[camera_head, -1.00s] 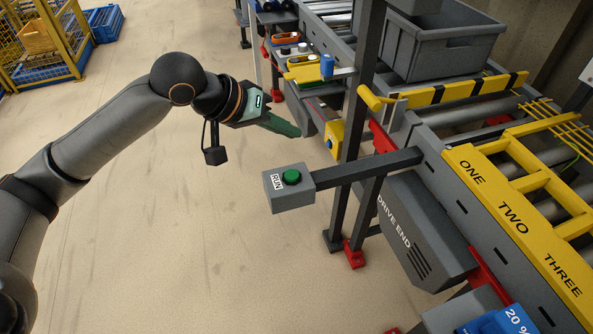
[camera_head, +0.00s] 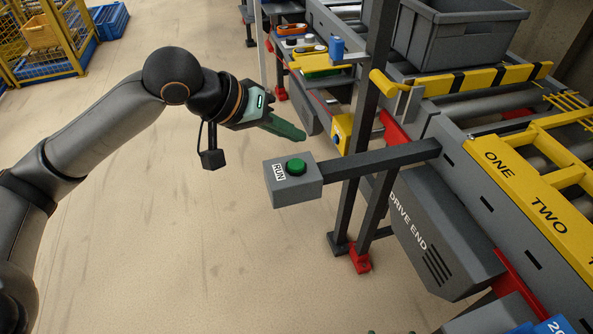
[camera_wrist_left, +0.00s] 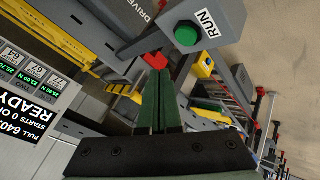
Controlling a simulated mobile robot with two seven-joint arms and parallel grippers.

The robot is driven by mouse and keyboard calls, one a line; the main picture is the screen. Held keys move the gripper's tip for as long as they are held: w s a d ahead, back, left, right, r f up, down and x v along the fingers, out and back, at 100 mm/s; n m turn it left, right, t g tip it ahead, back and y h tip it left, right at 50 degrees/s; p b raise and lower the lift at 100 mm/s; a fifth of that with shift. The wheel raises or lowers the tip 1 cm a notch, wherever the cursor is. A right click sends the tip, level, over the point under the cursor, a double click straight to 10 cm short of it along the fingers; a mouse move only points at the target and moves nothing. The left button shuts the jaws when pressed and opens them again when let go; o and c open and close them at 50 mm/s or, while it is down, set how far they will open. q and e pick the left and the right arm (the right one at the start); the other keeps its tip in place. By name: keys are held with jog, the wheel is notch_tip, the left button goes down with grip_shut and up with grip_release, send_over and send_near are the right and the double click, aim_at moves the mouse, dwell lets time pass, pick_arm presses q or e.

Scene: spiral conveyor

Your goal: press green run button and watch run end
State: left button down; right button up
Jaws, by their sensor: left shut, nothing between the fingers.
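The green run button (camera_head: 296,167) sits on top of a grey box labelled RUN (camera_head: 306,188), at the end of a dark bar from the conveyor frame. My left gripper (camera_head: 303,138) is shut and empty, its green fingers just beyond the box in the head view and apart from the button. In the left wrist view the shut fingers (camera_wrist_left: 162,75) point up the picture, with the green button (camera_wrist_left: 187,34) above and to their right. A display (camera_wrist_left: 30,95) there reads READY. Small green tips, perhaps of my right gripper (camera_head: 391,332), barely show at the bottom edge.
A dark post (camera_head: 367,120) stands right behind the button box. A yellow box (camera_head: 341,132) is on the frame beyond my left fingers. The conveyor (camera_head: 500,205) with yellow guards and a grey bin (camera_head: 458,38) fills the right. Open floor (camera_head: 180,250) lies to the left.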

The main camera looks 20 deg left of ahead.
aim_at(291, 167)
pick_arm(q)
jog(key=shift+f+b, duration=0.5)
jog(key=shift+f, duration=0.35)
jog(key=shift+w+f, duration=0.15)
jog(key=shift+f, duration=0.1)
jog(key=shift+w+f, duration=0.1)
jog(key=shift+f, duration=0.35)
jog(key=shift+s+f, duration=0.2)
jog(key=shift+s, duration=0.05)
jog(key=shift+f, duration=0.3)
pick_arm(e)
jog(key=shift+s+d+f, duration=0.1)
jog(key=shift+s+f, duration=0.1)
jog(key=shift+f, duration=0.6)
jog(key=shift+w, duration=0.15)
pick_arm(q)
jog(key=shift+f, duration=0.1)
pick_arm(e)
jog(key=shift+r, duration=0.2)
pick_arm(q)
jog(key=shift+f, duration=0.25)
pick_arm(e)
jog(key=shift+r, duration=0.15)
